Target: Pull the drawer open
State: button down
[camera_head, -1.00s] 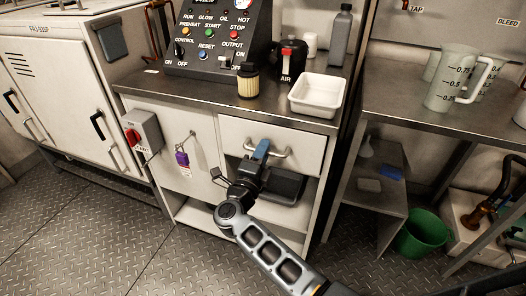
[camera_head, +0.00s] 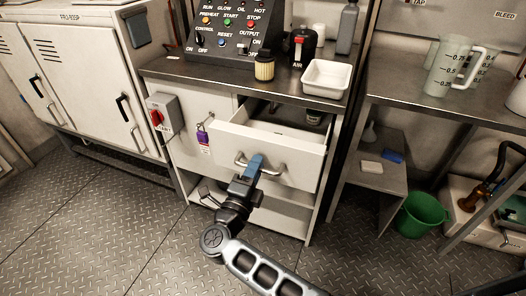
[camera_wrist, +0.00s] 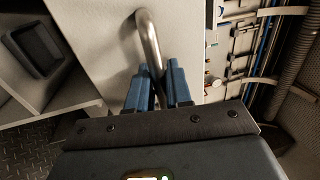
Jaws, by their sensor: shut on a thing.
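The white drawer (camera_head: 284,155) under the metal counter stands pulled out, and part of its inside shows from above. Its curved metal handle (camera_head: 272,170) is on the front panel. My gripper (camera_head: 254,166) is at the left part of the handle, its blue fingers shut on it. In the wrist view the handle (camera_wrist: 149,42) runs down between the two blue fingers of my gripper (camera_wrist: 161,80). The fingers hide the gripped part of the handle. A small dark round thing (camera_head: 314,117) sits at the back of the drawer.
A white tray (camera_head: 326,78), a filter (camera_head: 264,67) and a control panel (camera_head: 232,28) stand on the counter. A purple padlock (camera_head: 203,137) hangs on the cabinet door to the left. A green bucket (camera_head: 421,214) stands at right. The floor in front is clear.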

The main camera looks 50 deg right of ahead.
jog(key=r+v, duration=0.1)
jog(key=v, duration=0.5)
jog(key=shift+a, duration=0.4)
jog(key=shift+s, duration=0.15)
jog(key=c, duration=1.2)
grip_release()
jog(key=b+v, duration=0.1)
jog(key=v, duration=0.6)
jog(key=shift+s+a, duration=0.1)
jog(key=shift+a, duration=0.25)
